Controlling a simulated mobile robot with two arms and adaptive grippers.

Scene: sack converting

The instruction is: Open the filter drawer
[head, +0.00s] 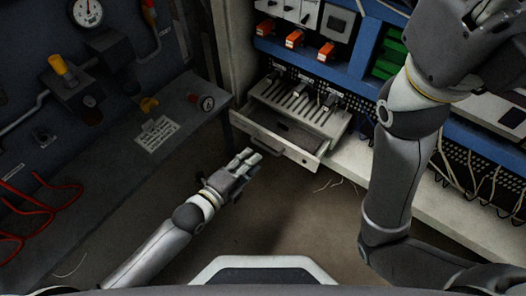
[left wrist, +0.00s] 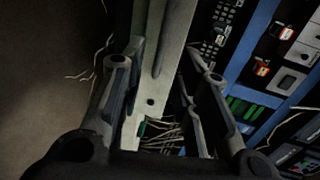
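The filter drawer (head: 269,140) is a pale, worn drawer low in the cabinet in the head view. It stands out from the cabinet, and slats show in the tray behind its front. My left gripper (head: 246,159) is just in front of the drawer's left end, apart from it as far as I can tell. In the left wrist view its two fingers (left wrist: 165,85) are spread wide, with a pale panel (left wrist: 157,75) beyond and between them; nothing is gripped. My right gripper (head: 490,14) is raised at the top right, partly cut off, its fingertips unclear.
A blue-framed cabinet (head: 335,79) with orange-fronted switches (head: 294,38) and hanging cables stands behind the drawer. A dark bench (head: 120,185) with gauges, valves and a red hose (head: 40,215) runs along the left. The floor (head: 290,205) before the drawer is clear except for thin strands.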

